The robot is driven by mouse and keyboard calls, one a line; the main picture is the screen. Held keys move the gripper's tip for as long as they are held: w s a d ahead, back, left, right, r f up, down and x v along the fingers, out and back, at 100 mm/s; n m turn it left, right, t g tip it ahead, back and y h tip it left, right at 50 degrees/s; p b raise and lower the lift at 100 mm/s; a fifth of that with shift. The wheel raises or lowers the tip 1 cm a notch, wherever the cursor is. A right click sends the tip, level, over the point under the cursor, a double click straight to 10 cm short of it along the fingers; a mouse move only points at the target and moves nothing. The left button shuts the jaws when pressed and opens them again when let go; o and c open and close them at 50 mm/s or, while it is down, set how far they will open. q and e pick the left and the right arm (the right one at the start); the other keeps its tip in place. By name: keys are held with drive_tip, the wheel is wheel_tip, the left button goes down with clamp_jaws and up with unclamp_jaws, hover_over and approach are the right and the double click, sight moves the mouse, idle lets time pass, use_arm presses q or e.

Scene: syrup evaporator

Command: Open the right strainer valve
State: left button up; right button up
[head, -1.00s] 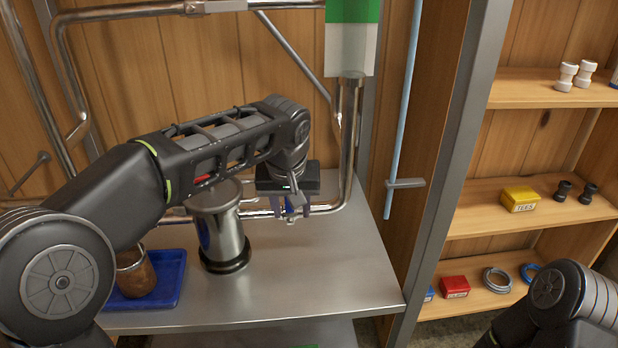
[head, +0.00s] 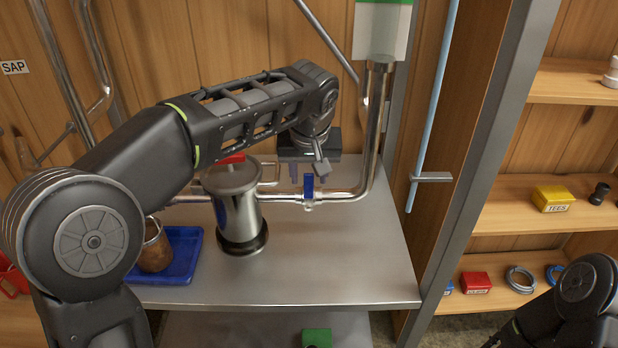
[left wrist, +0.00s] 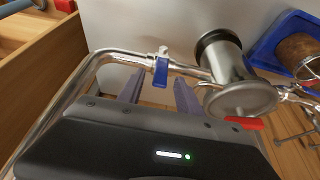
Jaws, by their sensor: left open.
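The strainer is a shiny metal cylinder (head: 238,212) on the steel counter, and it also shows in the left wrist view (left wrist: 238,75). To its right, a valve with a blue handle (head: 308,186) sits on the horizontal pipe; the handle stands across the pipe. The blue handle also shows in the left wrist view (left wrist: 160,70). A red handle (head: 232,159) is behind the strainer's top. My left gripper (head: 309,172) is open and empty, just above and apart from the blue handle. Its two fingers (left wrist: 158,92) point toward the handle. My right gripper is out of view.
A blue tray (head: 190,262) with a brown cup (head: 155,248) is left of the strainer. A vertical pipe (head: 373,130) rises right of the valve. A metal post (head: 470,170) and wooden shelves (head: 510,185) stand further right. The counter's front is clear.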

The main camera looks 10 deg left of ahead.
sight(309, 193)
use_arm(q)
drive_tip(key=shift+x, duration=1.35)
clamp_jaws()
idle(0.4)
